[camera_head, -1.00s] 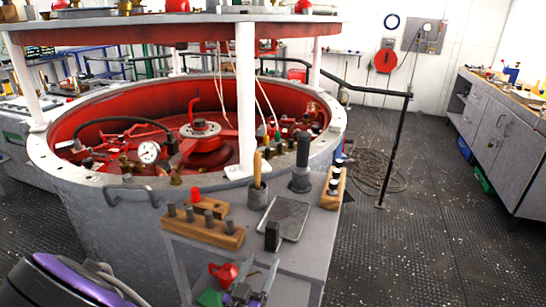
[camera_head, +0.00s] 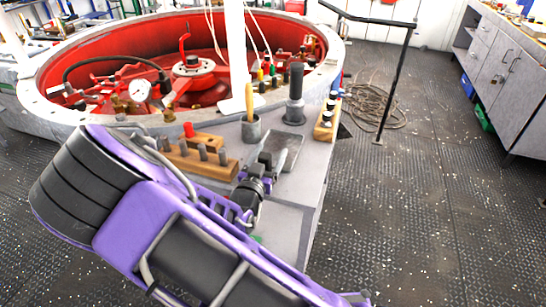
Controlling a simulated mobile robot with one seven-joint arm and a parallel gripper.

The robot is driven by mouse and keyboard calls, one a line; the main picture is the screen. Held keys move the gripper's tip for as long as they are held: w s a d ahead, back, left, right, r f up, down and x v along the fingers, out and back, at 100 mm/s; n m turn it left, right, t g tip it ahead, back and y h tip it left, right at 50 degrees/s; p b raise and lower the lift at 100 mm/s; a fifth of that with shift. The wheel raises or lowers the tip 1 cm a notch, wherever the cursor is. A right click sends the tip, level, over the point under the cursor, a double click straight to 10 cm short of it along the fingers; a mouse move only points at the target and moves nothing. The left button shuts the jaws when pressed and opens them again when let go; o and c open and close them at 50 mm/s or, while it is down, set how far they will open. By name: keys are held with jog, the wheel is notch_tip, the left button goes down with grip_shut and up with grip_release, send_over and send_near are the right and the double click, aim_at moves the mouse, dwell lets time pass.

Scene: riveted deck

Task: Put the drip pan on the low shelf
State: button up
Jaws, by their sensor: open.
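The drip pan appears to be the shallow grey rectangular tray (camera_head: 287,146) lying flat on the top of the grey cart. It looks empty. My gripper (camera_head: 262,178) is over the near edge of the cart top, just left of and nearer than the pan. It is open, holds nothing visible, and is apart from the pan as far as I can tell. The low shelf (camera_head: 283,222) shows in part below the cart top; my purple arm hides much of it. A bit of green shows on that shelf beside the arm.
A wooden block with grey pegs (camera_head: 203,158) is left of the pan. A cup with a wooden-handled tool (camera_head: 251,128) and a dark upright cylinder (camera_head: 295,95) stand behind it. Another peg block (camera_head: 326,120) is at right. The floor right of the cart is clear.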

grip_shut()
dwell(0.4)
